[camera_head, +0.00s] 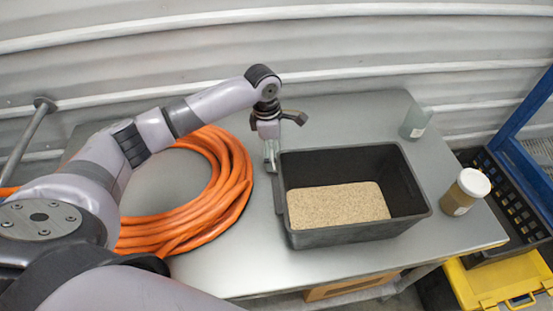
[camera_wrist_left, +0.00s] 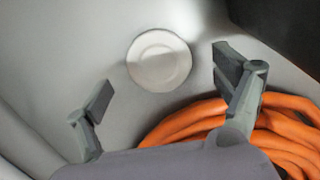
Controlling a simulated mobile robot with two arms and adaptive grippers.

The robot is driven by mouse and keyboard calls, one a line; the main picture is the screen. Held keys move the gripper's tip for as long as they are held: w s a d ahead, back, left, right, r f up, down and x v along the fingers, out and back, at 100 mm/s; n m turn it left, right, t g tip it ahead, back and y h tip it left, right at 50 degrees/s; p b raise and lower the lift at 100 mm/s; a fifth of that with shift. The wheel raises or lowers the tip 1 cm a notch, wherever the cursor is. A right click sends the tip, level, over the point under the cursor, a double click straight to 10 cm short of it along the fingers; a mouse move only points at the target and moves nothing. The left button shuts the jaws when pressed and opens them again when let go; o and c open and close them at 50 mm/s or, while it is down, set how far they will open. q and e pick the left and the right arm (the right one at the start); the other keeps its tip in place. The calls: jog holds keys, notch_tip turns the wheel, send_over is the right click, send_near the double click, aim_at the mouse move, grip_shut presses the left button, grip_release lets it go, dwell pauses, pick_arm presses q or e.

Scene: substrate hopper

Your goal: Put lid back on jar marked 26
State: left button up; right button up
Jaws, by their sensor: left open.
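A round white lid (camera_wrist_left: 159,60) lies flat on the grey table in the left wrist view. My left gripper (camera_wrist_left: 165,82) is open and empty, its two fingers apart on either side of the lid and not touching it. In the head view my left gripper (camera_head: 270,163) points down beside the left wall of the black bin; I cannot make out the lid there. An open, pale translucent jar (camera_head: 416,122) stands at the table's back right. A jar with a white lid and brown contents (camera_head: 460,194) stands at the right edge. No number is readable on either jar.
A black bin (camera_head: 297,239) with tan granules stands mid-table, close to my left gripper. A coiled orange hose (camera_head: 235,190) lies to the left. A black crate (camera_head: 490,170) and a yellow box (camera_head: 480,290) are right of the table. The table front (camera_head: 240,275) is clear.

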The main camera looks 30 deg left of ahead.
pick_arm(q)
notch_tip(320, 180, down, 3)
jog(key=shift+r, duration=0.2)
jog(key=shift+w+f, duration=0.1)
jog(key=shift+f, duration=0.35)
pick_arm(e)
jog(key=shift+a+r, duration=0.2)
jog(key=shift+r, duration=0.3)
pick_arm(q)
jog(key=shift+c, duration=0.4)
jog(key=c, duration=0.9)
jog(key=shift+o, duration=0.2)
jog(key=shift+r, duration=0.1)
notch_tip(320, 180, up, 20)
jog(key=b, duration=0.2)
pick_arm(e)
notch_tip(320, 180, down, 3)
jog(key=shift+d+r, duration=0.15)
jog(key=shift+c, duration=0.2)
